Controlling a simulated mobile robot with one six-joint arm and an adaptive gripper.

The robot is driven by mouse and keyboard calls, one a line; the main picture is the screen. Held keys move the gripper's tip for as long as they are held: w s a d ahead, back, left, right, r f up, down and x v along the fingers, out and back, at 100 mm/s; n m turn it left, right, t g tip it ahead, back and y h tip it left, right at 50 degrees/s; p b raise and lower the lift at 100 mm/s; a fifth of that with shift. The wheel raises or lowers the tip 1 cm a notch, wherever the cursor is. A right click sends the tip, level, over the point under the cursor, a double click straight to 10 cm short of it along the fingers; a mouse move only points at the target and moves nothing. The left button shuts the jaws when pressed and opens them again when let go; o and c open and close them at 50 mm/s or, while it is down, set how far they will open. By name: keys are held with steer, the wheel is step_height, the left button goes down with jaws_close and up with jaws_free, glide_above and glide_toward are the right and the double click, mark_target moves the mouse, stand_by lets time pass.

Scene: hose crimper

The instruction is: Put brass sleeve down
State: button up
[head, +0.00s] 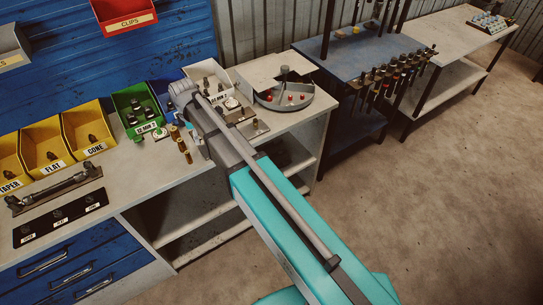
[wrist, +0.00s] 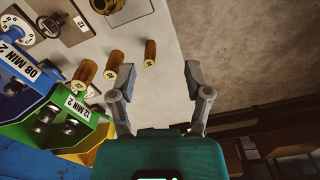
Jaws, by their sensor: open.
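Three brass sleeves stand upright in a row on the bench: a left one (wrist: 84,74), a middle one (wrist: 113,66) and a right one (wrist: 150,53) in the wrist view. Two of them also show in the head view, a rear one (head: 174,132) and a front one (head: 184,150). My gripper (wrist: 160,68) is open with nothing held. Its fingertips are around and just short of the right sleeve in the wrist view, with no contact visible. The left finger is close to the middle sleeve. In the head view my arm hides most of the gripper.
The green bin (head: 138,111), blue bin (head: 165,91) and yellow bins (head: 87,133) line the back of the bench. A grey round tray (head: 284,99) sits to the right. A black mat (head: 60,219) lies front left. The bench's front edge is close to the gripper.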

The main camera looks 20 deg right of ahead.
steer(key=s+d+m, duration=0.8)
steer(key=d+m, duration=0.1)
steer(key=d, duration=0.2)
steer(key=s+d+m, duration=0.8)
steer(key=d+m, duration=0.1)
steer(key=d, duration=0.3)
steer(key=shift+s+d, duration=0.15)
steer(key=shift+s, duration=0.25)
